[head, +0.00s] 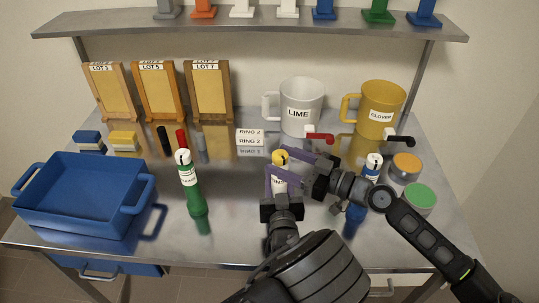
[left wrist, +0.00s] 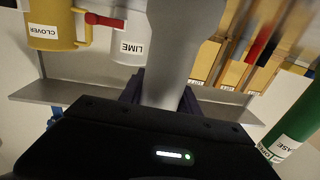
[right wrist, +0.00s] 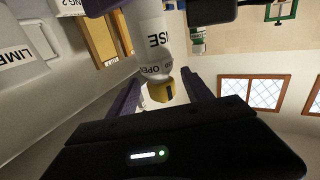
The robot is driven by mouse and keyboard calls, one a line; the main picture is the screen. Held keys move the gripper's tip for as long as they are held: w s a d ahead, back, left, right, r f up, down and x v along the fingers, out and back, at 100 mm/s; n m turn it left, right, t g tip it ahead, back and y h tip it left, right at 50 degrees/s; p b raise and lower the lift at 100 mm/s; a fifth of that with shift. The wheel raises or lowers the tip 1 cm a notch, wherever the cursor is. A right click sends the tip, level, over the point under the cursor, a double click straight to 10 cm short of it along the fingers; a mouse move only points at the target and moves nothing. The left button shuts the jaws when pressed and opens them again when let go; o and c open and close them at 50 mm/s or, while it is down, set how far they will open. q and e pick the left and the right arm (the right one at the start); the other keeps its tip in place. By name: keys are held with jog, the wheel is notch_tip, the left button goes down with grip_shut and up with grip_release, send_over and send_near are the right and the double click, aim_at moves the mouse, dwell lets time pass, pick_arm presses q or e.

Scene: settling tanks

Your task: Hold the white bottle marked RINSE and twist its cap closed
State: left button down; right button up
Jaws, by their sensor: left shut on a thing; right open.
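The white RINSE bottle (head: 279,172) stands upright on the metal bench, with a yellow cap (head: 279,157) on top. My left gripper (head: 281,181) is shut on the bottle's body from the front. In the left wrist view the pale bottle (left wrist: 173,50) lies between its fingers. My right gripper (head: 289,164) comes from the right at cap height and is open. In the right wrist view the yellow cap (right wrist: 158,91) sits between its spread fingers, with a gap visible on the right side. The word OPEN shows on the bottle (right wrist: 150,40) near the cap.
A green bottle (head: 192,184) stands left, and a blue bottle (head: 371,171) stands right, partly behind my right arm. A blue crate (head: 75,207) is at far left. LIME (head: 299,96) and CLOVER (head: 379,104) jugs stand behind. Ring boxes (head: 250,140) lie close behind the bottle.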

jog(key=x, duration=0.4)
jog(key=shift+c, duration=0.5)
grip_shut()
